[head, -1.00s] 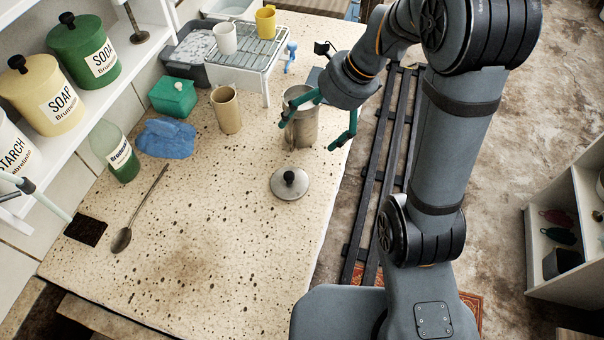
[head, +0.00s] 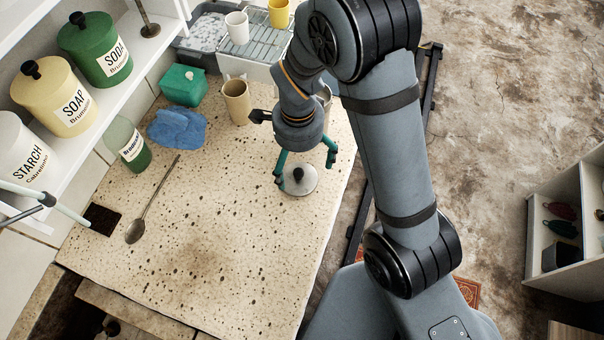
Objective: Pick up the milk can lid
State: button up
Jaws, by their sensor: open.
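The milk can lid (head: 299,186) is a round grey metal disc with a black knob, lying flat on the speckled stone worktop (head: 225,280) near its right edge. My gripper (head: 305,172) has green fingers and points down over the lid. Its fingers are spread and empty, one to the left and one to the right of the knob. I cannot tell how high the fingertips are above the lid. The metal milk can (head: 326,94) stands behind and is mostly hidden by my arm.
A tan cup (head: 236,103), a blue cloth (head: 176,129), a green box (head: 183,85) and a bottle (head: 129,146) stand farther back and left. A long spoon (head: 150,202) lies left of the lid. A dish rack (head: 250,62) is at the back. The front worktop is clear.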

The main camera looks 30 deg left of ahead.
aim_at(299, 172)
jog(key=shift+f+p, duration=0.7)
jog(key=shift+f, duration=2.3)
jog(key=shift+c, duration=0.5)
jog(key=shift+s, duration=0.1)
jog(key=c, duration=1)
